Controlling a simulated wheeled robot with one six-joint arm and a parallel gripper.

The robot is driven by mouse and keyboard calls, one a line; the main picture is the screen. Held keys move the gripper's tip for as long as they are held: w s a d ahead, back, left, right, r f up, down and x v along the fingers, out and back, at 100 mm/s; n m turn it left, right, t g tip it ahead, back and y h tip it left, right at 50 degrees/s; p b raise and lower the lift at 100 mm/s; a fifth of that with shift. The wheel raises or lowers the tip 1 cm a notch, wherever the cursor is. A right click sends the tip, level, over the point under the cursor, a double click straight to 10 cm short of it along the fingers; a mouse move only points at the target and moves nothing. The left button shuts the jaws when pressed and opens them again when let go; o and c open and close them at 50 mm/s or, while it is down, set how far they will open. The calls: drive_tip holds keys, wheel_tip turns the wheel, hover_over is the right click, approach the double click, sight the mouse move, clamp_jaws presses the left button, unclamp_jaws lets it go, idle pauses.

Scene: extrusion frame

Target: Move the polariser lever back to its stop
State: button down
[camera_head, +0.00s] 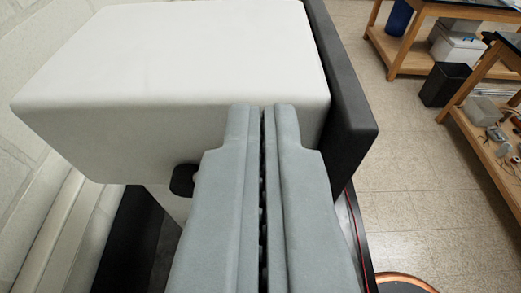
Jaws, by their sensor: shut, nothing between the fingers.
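My gripper (262,110) is shut and empty, its two grey fingers side by side and reaching up the middle of the view. Its tips overlap the lower front face of a large white housing (180,50) with a dark side panel (345,90) on the right. I cannot tell whether the tips touch it. A small black rounded part (183,180) sticks out under the housing, just left of the fingers. It may be the polariser lever, but the fingers hide part of it and I cannot tell for certain.
A pale wall (35,130) is close on the left. A dark surface with a red line (352,215) lies below the panel. Wooden benches (400,55), a black bin (445,84) and open tiled floor (410,180) are at the right. A copper-coloured ring (405,276) shows bottom right.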

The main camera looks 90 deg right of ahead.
drive_tip(key=shift+d+f, duration=0.25)
drive_tip(key=shift+f, duration=0.8)
drive_tip(key=shift+d+f, duration=0.25)
drive_tip(key=shift+f, duration=0.8)
drive_tip(key=shift+s+d+f, duration=0.1)
drive_tip(key=shift+d, duration=0.05)
